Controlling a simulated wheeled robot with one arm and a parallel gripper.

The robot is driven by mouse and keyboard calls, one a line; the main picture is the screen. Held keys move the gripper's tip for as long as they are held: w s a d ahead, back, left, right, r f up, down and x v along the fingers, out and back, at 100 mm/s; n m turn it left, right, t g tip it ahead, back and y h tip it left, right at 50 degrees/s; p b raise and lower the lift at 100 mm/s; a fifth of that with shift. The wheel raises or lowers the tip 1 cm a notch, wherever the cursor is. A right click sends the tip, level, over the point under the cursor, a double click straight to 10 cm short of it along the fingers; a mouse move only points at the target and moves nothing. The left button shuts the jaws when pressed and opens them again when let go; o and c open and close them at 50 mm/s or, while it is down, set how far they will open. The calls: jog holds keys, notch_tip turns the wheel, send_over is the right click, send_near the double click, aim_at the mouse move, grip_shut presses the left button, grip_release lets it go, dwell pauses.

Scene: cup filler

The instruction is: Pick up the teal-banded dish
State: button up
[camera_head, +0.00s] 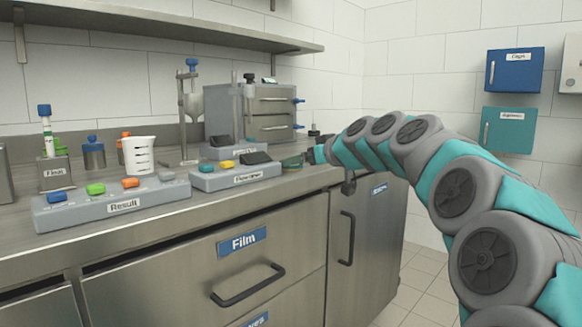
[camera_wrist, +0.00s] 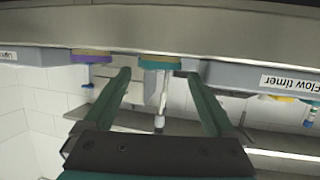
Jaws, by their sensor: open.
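The teal-banded dish (camera_wrist: 158,64) shows in the wrist view at the counter's edge, near the top middle; that picture is upside down. My gripper (camera_wrist: 158,76) is open, with one dark green finger on each side of the dish in the picture. I cannot tell whether the fingertips reach around it, and no contact shows. In the head view my gripper (camera_head: 307,156) is low over the counter at the end of my arm, beside a small greenish shape that is hard to tell apart from the fingers.
A purple-and-brown-banded dish (camera_wrist: 92,57) is left of the teal one in the wrist view. The flow timer box (camera_wrist: 268,78) is at right there. The head view shows the Result box (camera_head: 112,204), a white beaker (camera_head: 138,156) and a drawer cabinet (camera_head: 265,112) on the counter.

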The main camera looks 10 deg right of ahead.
jog(key=x, duration=0.3)
jog(key=shift+w, duration=0.2)
jog(key=c, duration=1.1)
jog(key=shift+r, duration=0.1)
